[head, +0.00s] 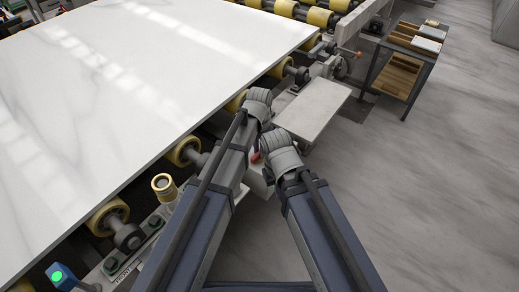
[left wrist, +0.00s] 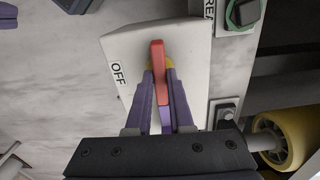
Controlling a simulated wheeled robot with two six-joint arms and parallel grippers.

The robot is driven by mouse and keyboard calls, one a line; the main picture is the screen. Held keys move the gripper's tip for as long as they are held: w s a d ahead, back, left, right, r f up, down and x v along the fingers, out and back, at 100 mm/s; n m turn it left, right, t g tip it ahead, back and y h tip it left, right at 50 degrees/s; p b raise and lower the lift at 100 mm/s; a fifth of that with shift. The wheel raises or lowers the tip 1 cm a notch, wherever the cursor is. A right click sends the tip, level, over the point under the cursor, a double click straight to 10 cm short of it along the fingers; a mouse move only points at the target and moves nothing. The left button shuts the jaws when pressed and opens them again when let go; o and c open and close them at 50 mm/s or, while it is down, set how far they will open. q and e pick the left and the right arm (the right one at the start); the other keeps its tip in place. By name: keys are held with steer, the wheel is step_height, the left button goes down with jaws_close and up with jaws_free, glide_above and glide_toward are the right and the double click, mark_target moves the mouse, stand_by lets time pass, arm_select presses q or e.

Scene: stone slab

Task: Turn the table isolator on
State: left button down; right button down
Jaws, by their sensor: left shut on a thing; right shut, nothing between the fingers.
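The table isolator is a pale box (left wrist: 125,48) with a red handle (left wrist: 157,52) on a yellow base. An OFF label (left wrist: 118,74) is on the box, left of the handle in the left wrist view. The handle runs nearly up and down in that view. My left gripper (left wrist: 159,72) is shut on the red handle, with a purple finger on each side. In the head view a bit of red (head: 255,157) shows beside my left arm, which hides most of the isolator. My right gripper (head: 280,150) is beside the left one, lower in the head view; its fingertips are hidden.
A large white slab (head: 130,80) lies on yellow rollers (head: 184,151) at the left. A flat grey plate (head: 313,108) is just beyond my grippers. A wooden-shelved cart (head: 405,65) stands at the upper right. The floor (head: 430,190) at the right is clear.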

arm_select(q)
steer(key=shift+n, duration=0.4)
steer(key=c, duration=0.8)
jaws_free()
steer(key=shift+r, duration=0.1)
step_height(320, 180, up, 8)
steer(key=p, duration=0.8)
steer(key=shift+f, duration=0.2)
